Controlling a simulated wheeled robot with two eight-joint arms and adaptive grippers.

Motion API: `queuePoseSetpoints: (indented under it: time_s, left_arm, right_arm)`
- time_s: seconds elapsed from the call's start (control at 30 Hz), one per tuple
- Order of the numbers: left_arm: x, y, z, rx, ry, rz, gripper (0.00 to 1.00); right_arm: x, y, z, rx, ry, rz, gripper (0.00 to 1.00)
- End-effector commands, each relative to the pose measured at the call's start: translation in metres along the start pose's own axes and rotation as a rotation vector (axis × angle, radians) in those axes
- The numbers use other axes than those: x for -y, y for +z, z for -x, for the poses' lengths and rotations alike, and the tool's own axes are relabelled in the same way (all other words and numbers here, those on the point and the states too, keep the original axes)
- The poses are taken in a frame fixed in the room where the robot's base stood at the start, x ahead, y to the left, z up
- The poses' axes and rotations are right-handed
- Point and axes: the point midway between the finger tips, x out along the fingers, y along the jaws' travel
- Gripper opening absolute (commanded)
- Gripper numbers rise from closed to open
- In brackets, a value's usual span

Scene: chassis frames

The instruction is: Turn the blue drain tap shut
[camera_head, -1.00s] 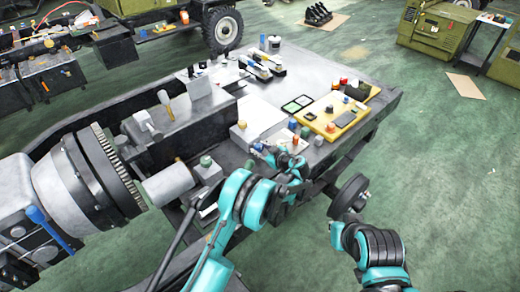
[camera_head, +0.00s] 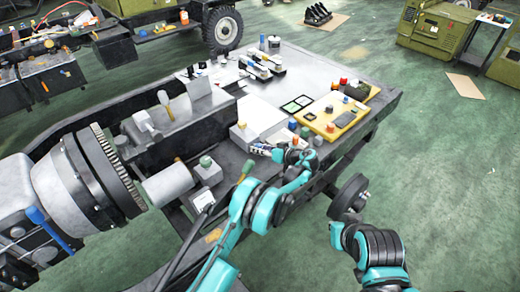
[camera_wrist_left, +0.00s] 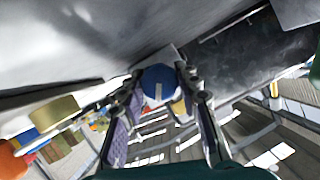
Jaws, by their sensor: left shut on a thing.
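A round blue knob (camera_wrist_left: 158,83) with a pale line across its face, which looks like the drain tap, sits between the fingers of my left gripper in the left wrist view. The two fingers of my left gripper (camera_wrist_left: 162,92) are closed on its sides. In the head view my left gripper (camera_head: 261,149) reaches leftward at the front edge of the bench, and the tap cannot be made out there. My right arm (camera_head: 372,245) hangs at the lower right over the floor. Its dark end (camera_head: 349,196) shows no clear fingers.
The bench top (camera_head: 262,106) holds a yellow board (camera_head: 335,118) and several small coloured parts. Green floor (camera_head: 450,200) lies open on the right.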

Motion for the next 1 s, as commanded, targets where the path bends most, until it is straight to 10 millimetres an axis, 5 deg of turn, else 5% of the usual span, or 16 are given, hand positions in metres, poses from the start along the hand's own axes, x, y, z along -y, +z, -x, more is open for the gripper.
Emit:
queuePoseSetpoints:
  time_s: [0.57, 0.6, 0.63, 1.0]
  left_arm:
    - [-0.0004, 0.0001, -0.0001, 0.000, -0.013, -0.033, 0.04]
    - [-0.0004, 0.0001, -0.0001, 0.000, -0.013, -0.033, 0.43]
    - [-0.0004, 0.0001, -0.0001, 0.000, -0.013, -0.033, 0.51]
    - [-0.0005, -0.0001, 0.0033, 0.000, -0.013, -0.033, 0.54]
  right_arm:
    - [0.0000, 0.0000, 0.0000, 0.000, 0.000, 0.000, 0.00]
    - [0.0000, 0.0000, 0.0000, 0.000, 0.000, 0.000, 0.00]
    - [0.0000, 0.0000, 0.0000, 0.000, 0.000, 0.000, 0.00]
    - [0.0000, 0.0000, 0.0000, 0.000, 0.000, 0.000, 0.00]
